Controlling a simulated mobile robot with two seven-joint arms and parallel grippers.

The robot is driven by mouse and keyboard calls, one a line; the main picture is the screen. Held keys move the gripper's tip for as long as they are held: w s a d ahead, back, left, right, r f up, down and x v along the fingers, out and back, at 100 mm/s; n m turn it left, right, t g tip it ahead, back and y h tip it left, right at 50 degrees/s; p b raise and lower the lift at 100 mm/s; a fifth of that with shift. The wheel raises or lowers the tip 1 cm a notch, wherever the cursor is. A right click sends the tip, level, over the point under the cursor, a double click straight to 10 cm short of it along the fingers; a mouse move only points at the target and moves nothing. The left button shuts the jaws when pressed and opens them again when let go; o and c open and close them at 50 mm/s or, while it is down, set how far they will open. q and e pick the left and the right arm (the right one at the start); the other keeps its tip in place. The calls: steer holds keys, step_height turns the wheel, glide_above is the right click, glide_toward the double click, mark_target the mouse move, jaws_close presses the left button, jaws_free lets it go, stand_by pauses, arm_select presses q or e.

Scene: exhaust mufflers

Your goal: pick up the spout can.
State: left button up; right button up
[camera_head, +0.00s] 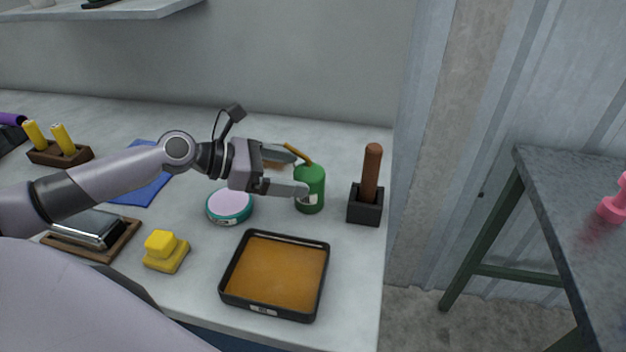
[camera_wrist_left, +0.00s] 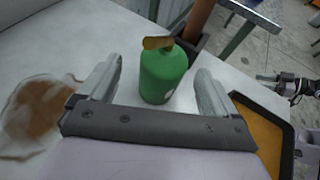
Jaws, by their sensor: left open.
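The spout can is a green can (camera_head: 310,188) with a tan spout, standing upright on the light worktop near its right end. It also shows in the left wrist view (camera_wrist_left: 163,75), between and just beyond the fingers. My left gripper (camera_head: 301,172) comes in from the left. It is open, with one finger on either side of the can's near side, and in the head view the front finger overlaps the can. I cannot tell whether a finger touches it. In the wrist view a gap shows on both sides. My right gripper is not seen clearly in the head view.
A black block with a brown handle (camera_head: 369,190) stands close right of the can. A black tray with an orange-brown inside (camera_head: 322,292) lies in front. A round teal-rimmed tin (camera_head: 229,205) and a yellow stepped block (camera_head: 165,251) are to the left. The worktop ends just right.

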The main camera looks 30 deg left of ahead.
mark_target(316, 178)
arm_select(q)
steer(key=shift+s+p+x, duration=0.2)
steer(key=shift+p+x, duration=0.15)
steer(key=shift+x, duration=2.65)
steer(key=shift+d, duration=0.1)
steer(key=c, duration=1)
